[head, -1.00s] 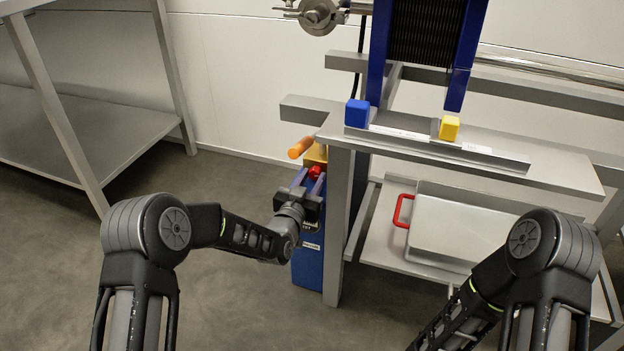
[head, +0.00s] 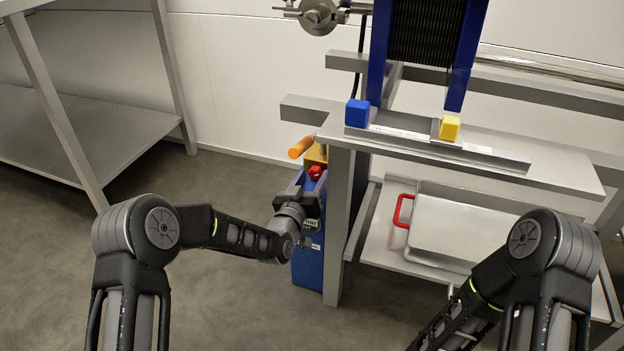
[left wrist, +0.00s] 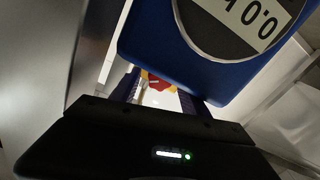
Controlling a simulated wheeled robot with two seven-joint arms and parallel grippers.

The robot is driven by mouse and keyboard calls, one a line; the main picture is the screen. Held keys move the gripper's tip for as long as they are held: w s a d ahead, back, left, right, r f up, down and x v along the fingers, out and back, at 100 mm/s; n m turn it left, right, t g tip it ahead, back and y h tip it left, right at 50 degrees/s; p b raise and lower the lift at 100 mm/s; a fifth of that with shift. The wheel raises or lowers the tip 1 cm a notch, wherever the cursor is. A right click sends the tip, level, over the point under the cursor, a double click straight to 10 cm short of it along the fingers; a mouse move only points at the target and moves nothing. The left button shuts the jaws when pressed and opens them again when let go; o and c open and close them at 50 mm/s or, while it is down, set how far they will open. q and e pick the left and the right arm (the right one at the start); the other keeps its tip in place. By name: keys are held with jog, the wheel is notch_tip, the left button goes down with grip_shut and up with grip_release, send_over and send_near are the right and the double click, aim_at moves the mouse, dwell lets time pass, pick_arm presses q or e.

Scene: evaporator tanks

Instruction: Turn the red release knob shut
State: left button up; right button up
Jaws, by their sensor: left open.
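The red release knob (head: 315,172) sits near the top of a blue unit (head: 308,268), just below a brass-coloured block (head: 316,154) and an orange handle (head: 301,147). My left gripper (head: 308,183) is open and points at the knob from the near side. In the left wrist view the red knob (left wrist: 156,83) shows in the gap between the fingers, partly hidden; I cannot tell whether they touch it.
A grey frame leg (head: 338,230) stands close to the right of the blue unit. Above, a bench (head: 560,170) carries a blue block (head: 357,113) and a yellow block (head: 449,128). A red-handled metal tray (head: 455,230) lies on the lower shelf. Floor to the left is clear.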

pick_arm(q)
jog(key=p+v, duration=0.3)
jog(key=v, duration=0.4)
jog(key=shift+s+a, duration=0.15)
jog(key=shift+s, duration=0.2)
jog(key=shift+w+r+m, duration=0.1)
jog(key=shift+w+m, duration=0.05)
jog(key=shift+m, duration=1.35)
jog(key=shift+w+r+m, duration=0.15)
jog(key=shift+w+m, duration=0.05)
jog(key=shift+m, duration=1.3)
